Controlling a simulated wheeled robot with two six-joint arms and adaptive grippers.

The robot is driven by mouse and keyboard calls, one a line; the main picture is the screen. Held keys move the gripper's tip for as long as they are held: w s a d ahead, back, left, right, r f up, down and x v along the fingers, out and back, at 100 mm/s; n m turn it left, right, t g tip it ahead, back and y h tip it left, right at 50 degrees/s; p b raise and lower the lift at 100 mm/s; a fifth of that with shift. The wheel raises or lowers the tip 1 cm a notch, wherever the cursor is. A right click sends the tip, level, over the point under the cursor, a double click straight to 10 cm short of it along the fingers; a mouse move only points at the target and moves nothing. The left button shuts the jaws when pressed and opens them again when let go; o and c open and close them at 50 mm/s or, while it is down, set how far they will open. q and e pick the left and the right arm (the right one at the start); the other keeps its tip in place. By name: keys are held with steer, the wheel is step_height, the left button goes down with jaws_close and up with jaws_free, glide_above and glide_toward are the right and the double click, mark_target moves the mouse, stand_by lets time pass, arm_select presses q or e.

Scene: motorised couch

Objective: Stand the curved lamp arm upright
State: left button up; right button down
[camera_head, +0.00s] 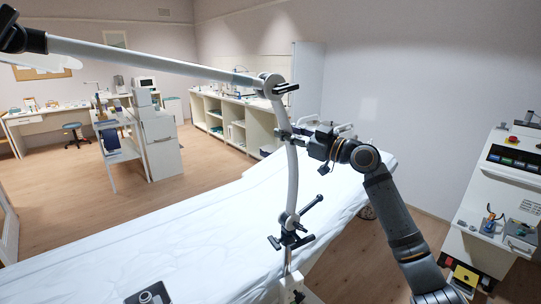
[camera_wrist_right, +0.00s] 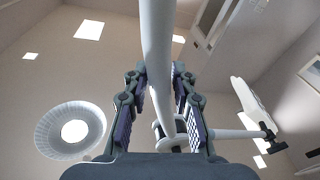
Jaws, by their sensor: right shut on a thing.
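The curved lamp arm (camera_head: 292,178) is a pale tube that rises close to upright from a dark clamp (camera_head: 290,235) with a handle at the couch edge. At its top, a joint (camera_head: 270,86) carries a long straight arm (camera_head: 150,57) that runs left to a dark joint and a pale lamp head (camera_head: 40,62). My right gripper (camera_head: 290,132) is shut on the upper part of the curved arm. In the right wrist view, my right gripper (camera_wrist_right: 160,95) has its fingers on both sides of the pale tube (camera_wrist_right: 157,40). My left gripper is not in view.
The couch (camera_head: 190,245) with a white sheet spreads below. A dark device (camera_head: 150,294) lies on its front part. A white console (camera_head: 500,190) with buttons stands at right. Desks and a counter (camera_head: 240,120) are farther back. Floor is free between couch and desks.

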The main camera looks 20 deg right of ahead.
steer(key=d, duration=0.1)
steer(key=w+d+m+b, duration=0.1)
steer(key=d, duration=0.1)
steer(key=shift+d+r+t, duration=0.2)
steer(key=shift+t, duration=0.1)
steer(key=shift+w+d+m+b, duration=0.1)
steer(key=shift+d+m+b, duration=0.25)
steer(key=shift+d, duration=0.15)
steer(key=c, duration=1.4)
jaws_free()
steer(key=shift+c, duration=0.2)
steer(key=o, duration=0.4)
steer(key=shift+w+f, duration=0.1)
steer(key=shift+f, duration=0.05)
steer(key=shift+c, duration=0.2)
steer(key=v, duration=0.7)
steer(key=shift+s, duration=0.25)
